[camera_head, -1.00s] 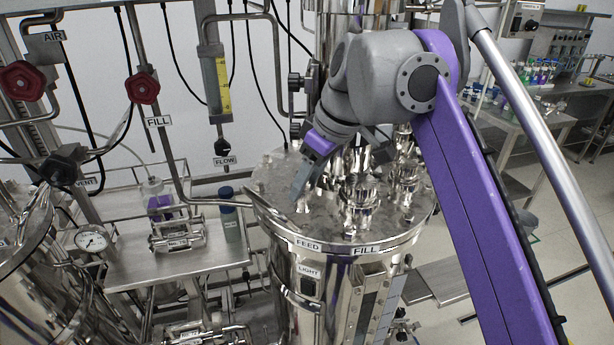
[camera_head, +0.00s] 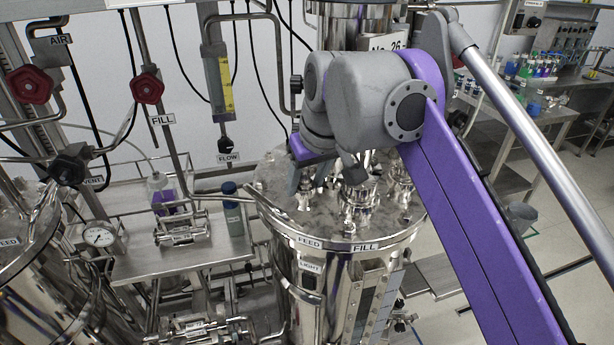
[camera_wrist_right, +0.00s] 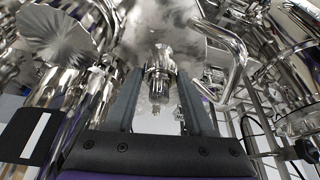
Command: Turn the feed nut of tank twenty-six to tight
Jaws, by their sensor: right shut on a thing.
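The steel tank (camera_head: 330,262) stands in the middle of the head view, below a sign (camera_head: 388,43) ending in 26. FEED (camera_head: 310,243) and FILL (camera_head: 364,247) labels are on its rim. My right gripper (camera_head: 295,182) reaches down to the left part of the lid and is shut on the feed nut. In the right wrist view the nut (camera_wrist_right: 160,72) is a shiny steel fitting between the two grey fingers of the gripper (camera_wrist_right: 160,82). In the head view the fingers and arm largely hide it. My left gripper is not in view.
Other shiny fittings (camera_head: 358,200) crowd the lid to the right of the gripper. A steel shelf (camera_head: 150,265) with bottles and a gauge (camera_head: 99,236) stands left. Red valve handwheels (camera_head: 146,89) and a flow meter (camera_head: 218,80) hang behind.

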